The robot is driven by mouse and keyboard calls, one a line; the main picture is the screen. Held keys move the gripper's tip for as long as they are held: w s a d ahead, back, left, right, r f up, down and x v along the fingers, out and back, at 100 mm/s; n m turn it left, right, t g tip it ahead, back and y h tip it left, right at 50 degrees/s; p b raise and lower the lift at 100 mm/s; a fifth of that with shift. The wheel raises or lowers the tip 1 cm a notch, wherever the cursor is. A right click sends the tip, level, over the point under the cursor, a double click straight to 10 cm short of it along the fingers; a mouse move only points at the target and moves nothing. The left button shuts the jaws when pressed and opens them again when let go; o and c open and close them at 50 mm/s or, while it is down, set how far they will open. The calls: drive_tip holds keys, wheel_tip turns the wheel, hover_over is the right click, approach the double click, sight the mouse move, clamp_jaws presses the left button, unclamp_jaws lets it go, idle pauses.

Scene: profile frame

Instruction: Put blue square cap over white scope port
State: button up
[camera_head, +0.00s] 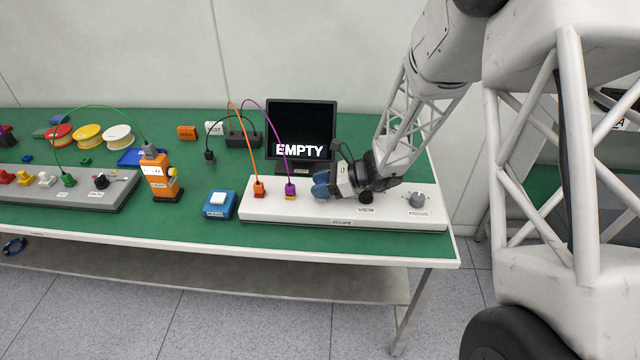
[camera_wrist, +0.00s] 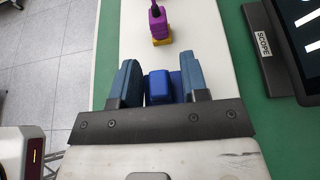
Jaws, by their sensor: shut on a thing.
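My gripper (camera_head: 321,189) is over the white scope panel (camera_head: 345,216), to the right of the purple plug. In the wrist view, its two dark blue fingers (camera_wrist: 160,86) are shut on the blue square cap (camera_wrist: 158,86). In the head view, I cannot clearly tell the cap from the blue fingers. The white scope port does not show in either view; the gripper and cap may hide it. I cannot tell whether the cap touches the panel.
A purple plug (camera_head: 290,187) stands in a yellow port, and an orange-cabled plug (camera_head: 259,187) in a red one. Behind the panel is a screen (camera_head: 302,122) reading EMPTY. A focus knob (camera_head: 417,199) is right.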

drive_tip(key=shift+f, duration=0.85)
idle(3.3)
drive_tip(key=shift+r, duration=0.55)
idle(0.9)
drive_tip(key=shift+r, duration=1.8)
drive_tip(key=shift+w, duration=0.15)
